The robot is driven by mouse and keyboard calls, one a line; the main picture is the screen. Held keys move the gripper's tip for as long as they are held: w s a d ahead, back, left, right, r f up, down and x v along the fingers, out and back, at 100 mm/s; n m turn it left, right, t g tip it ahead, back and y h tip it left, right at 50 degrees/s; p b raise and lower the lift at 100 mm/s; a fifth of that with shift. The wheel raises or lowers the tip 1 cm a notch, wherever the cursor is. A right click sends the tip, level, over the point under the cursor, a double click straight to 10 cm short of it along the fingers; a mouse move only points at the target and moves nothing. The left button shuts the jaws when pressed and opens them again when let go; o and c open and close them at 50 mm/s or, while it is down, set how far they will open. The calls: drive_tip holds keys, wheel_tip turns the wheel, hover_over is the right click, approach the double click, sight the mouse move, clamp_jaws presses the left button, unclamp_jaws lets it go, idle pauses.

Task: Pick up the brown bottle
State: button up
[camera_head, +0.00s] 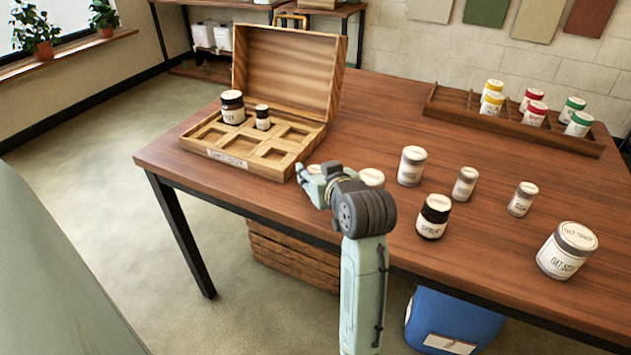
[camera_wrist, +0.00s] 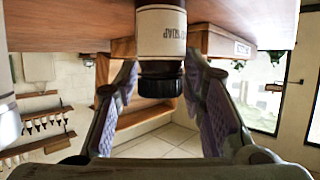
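A bottle with a black lid and a cream label ending in "SOAP" (camera_wrist: 161,35) stands between my gripper's fingers in the wrist view, where the scene appears upside down. My gripper (camera_wrist: 160,84) is open around its lid, with narrow gaps visible on both sides. In the head view my gripper (camera_head: 313,176) is at the table's near edge, in front of the wooden box. A pale round top (camera_head: 316,168) shows by the fingers; the rest is hidden. Other dark bottles are two in the box (camera_head: 232,107) and one at right (camera_head: 433,217).
The open wooden box (camera_head: 240,162) has several empty compartments. A white-topped jar (camera_head: 372,177) is just right of my wrist, partly hidden. Several jars stand farther right, including a large one (camera_head: 566,250). A wooden rack (camera_head: 450,103) with coloured-lid jars lies at the back.

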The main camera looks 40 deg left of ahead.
sight(312, 171)
clamp_jaws()
drive_tip(key=shift+r, duration=0.1)
idle(0.3)
drive_tip(key=shift+r, duration=0.5)
drive_tip(key=shift+s+a+r+b, duration=0.1)
drive_tip(key=shift+s+r+b, duration=0.15)
drive_tip(key=shift+r, duration=0.35)
drive_tip(key=shift+s+r+b, duration=0.1)
drive_tip(key=shift+s+r, duration=0.1)
drive_tip(key=shift+r, duration=0.4)
drive_tip(key=s+a+r+b, duration=0.1)
drive_tip(key=s+b, duration=0.8)
drive_tip(key=s, duration=0.5)
drive_tip(key=shift+s+r, duration=0.3)
